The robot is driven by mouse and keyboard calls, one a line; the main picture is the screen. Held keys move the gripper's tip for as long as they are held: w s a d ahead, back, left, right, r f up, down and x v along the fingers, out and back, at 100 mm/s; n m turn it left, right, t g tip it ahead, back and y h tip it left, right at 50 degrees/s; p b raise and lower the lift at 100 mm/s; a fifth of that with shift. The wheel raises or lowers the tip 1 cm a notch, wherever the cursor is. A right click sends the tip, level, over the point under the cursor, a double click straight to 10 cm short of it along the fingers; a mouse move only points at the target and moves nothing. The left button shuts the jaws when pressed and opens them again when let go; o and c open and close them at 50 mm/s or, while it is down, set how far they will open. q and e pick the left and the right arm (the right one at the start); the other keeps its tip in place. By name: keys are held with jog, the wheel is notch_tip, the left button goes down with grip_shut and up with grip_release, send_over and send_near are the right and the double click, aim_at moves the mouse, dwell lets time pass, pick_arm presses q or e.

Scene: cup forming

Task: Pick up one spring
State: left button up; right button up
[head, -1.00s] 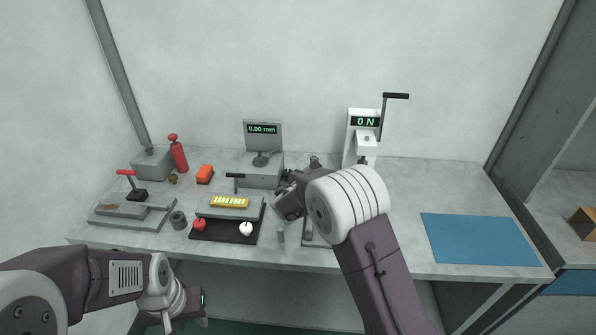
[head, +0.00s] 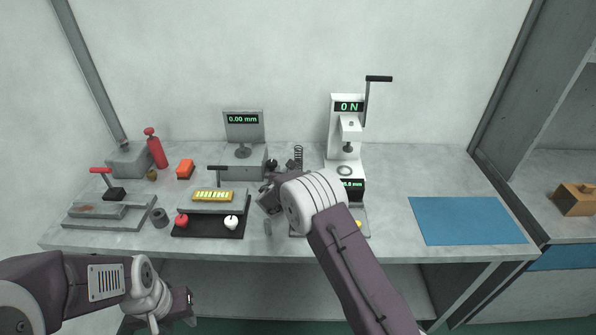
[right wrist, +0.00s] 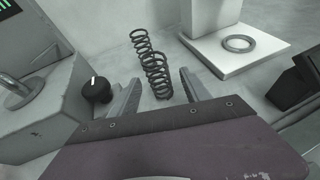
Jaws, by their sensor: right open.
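Two dark coil springs show in the right wrist view: a nearer spring (right wrist: 157,78) and a farther spring (right wrist: 140,42) just behind it, both standing on the bench. In the head view one dark spring (head: 298,153) stands between the gauge and the press; my right arm hides the other. My right gripper (right wrist: 160,83) is open, its fingers on either side of the nearer spring, with nothing gripped. My left gripper (head: 188,306) hangs low in front of the bench; its jaws are too small to read.
A grey gauge block with a 0.00 mm display (head: 243,120) stands left of the springs. A white press (head: 346,125) with a lever and ring plate stands to the right. A black tray (head: 190,231) lies at front left. The blue mat (head: 465,221) is bare.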

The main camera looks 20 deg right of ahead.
aim_at(298, 162)
jog(key=shift+x, duration=1.2)
jog(key=shift+s, duration=0.15)
jog(key=c, duration=0.3)
grip_shut()
notch_tip(298, 162, up, 10)
jog(key=shift+p, duration=0.95)
